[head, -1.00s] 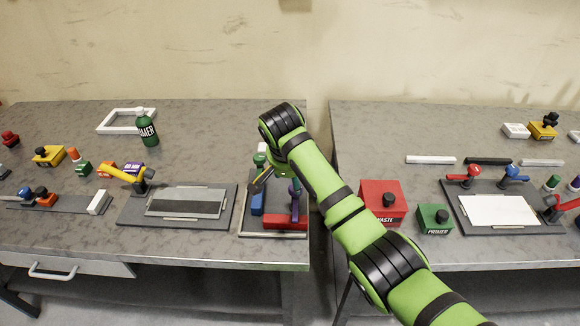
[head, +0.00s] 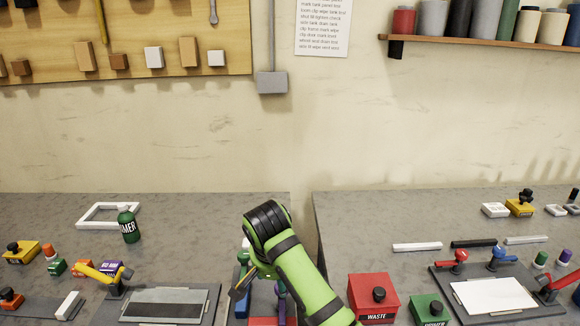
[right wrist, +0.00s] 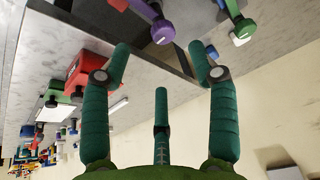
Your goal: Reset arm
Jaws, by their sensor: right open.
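My right arm reaches up from the bottom of the head view to the gap between the two benches. My right gripper (head: 243,284) is at its end, mostly hidden behind the wrist, above or beside the tray of coloured parts on the left bench. In the right wrist view the fingers of the right gripper (right wrist: 160,62) are spread with nothing between them. A purple knob (right wrist: 162,33) and a green knob (right wrist: 243,27) show beyond the fingertips, apart from them as far as I can tell. My left gripper is in neither view.
A red WASTE box (head: 372,295) and a green box (head: 428,308) stand right of my arm. A yellow lever (head: 98,273) stands nearer. A shelf (head: 490,42) hangs above right.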

